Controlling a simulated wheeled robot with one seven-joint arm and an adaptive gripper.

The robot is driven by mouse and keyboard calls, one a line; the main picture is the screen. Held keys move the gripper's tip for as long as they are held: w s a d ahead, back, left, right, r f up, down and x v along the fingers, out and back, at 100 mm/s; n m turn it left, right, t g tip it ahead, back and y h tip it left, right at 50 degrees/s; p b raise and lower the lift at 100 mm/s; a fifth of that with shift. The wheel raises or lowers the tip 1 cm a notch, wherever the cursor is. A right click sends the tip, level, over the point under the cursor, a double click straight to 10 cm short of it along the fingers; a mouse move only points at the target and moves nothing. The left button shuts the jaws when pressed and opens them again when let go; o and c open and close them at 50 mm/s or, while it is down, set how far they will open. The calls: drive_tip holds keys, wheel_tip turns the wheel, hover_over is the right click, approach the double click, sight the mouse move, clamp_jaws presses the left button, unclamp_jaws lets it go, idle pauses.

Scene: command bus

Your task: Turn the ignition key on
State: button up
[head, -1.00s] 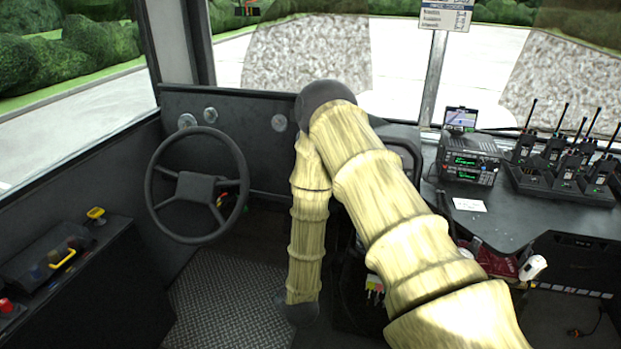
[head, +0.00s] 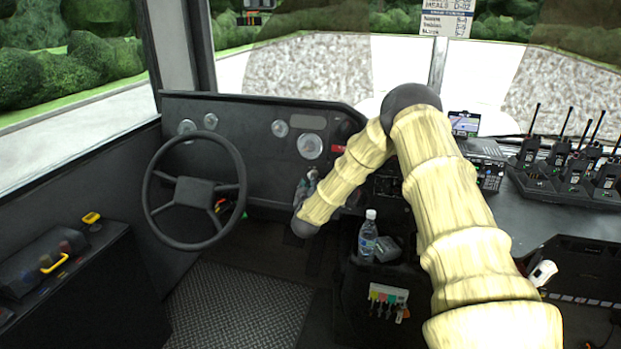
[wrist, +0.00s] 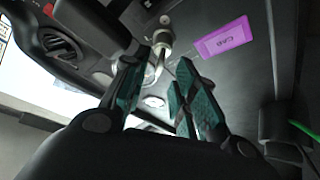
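In the wrist view, the two teal-padded fingers of my gripper (wrist: 166,62) are apart, with nothing seen held between them. A small silver metal piece (wrist: 163,45) lies beyond the fingertips, in line with the gap; I cannot tell for sure whether it is the ignition key or its lock. A purple tag marked CAB (wrist: 222,38) lies to its right against the dark panel. In the head view, my forearm slants down to the left toward the dash, right of the steering wheel (head: 195,191). The gripper and key are not clear there.
A water bottle (head: 368,237) stands on the centre console, right of my wrist. Colored tags (head: 388,296) hang below it. Radios (head: 575,170) stand on the right counter. The floor (head: 240,300) below the wheel is clear.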

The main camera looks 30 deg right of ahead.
drive_tip(key=shift+x, duration=3.1)
clamp_jaws()
